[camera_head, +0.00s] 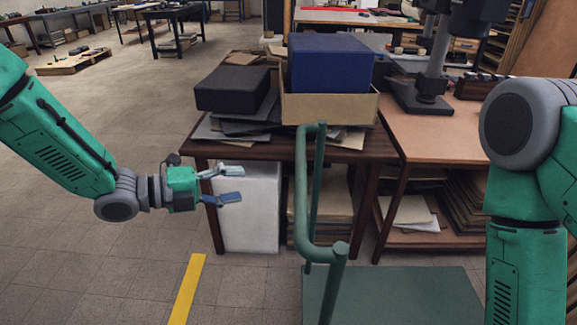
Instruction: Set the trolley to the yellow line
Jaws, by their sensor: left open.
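The green trolley stands in front of me, with its flat deck (420,295) at the lower right and its tubular handle (301,190) rising at the deck's left end. The yellow line (187,290) runs along the tiled floor to the left of the trolley, with bare floor between them. My left gripper (233,184) is open and empty, to the left of the handle and apart from it. My right arm comes down along the right side, and its gripper is outside the picture.
A dark wooden table (290,150) stands behind the handle, bearing a black box (232,88) and a blue box (330,62) in a cardboard carton. A workbench (445,135) with a stand is at the right. The floor at the left is open.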

